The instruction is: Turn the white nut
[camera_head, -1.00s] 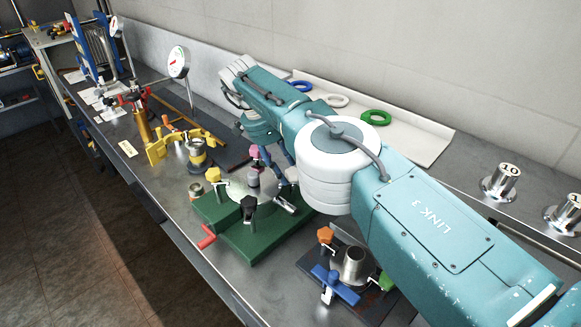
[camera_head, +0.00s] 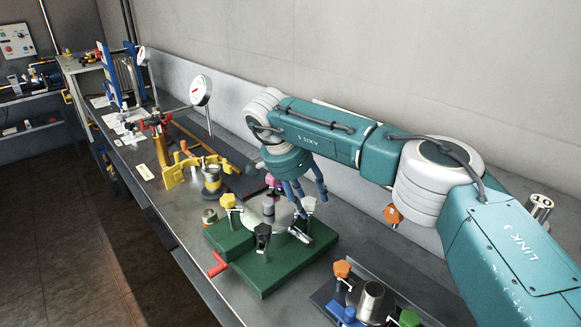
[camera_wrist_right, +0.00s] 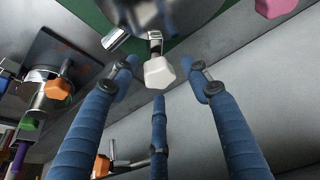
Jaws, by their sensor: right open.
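The white nut (camera_head: 309,203) is a hexagonal knob on a metal stem at the right side of a green fixture (camera_head: 265,275) on the bench. In the right wrist view the white nut (camera_wrist_right: 158,72) sits between the spread fingertips, with no finger visibly closed on it. My right gripper (camera_head: 303,197) has blue fingers pointing down, close by the nut. It also shows in the wrist view (camera_wrist_right: 160,88), open and empty. In the head view the fingers partly crowd the nut. My left gripper is not in view.
The fixture also carries a yellow knob (camera_head: 228,201), a black knob (camera_head: 262,231), a pink knob (camera_head: 270,180) and a red handle (camera_head: 217,264). A dark plate with a metal cylinder (camera_head: 370,299) and coloured knobs stands nearer. The wall is close behind my arm.

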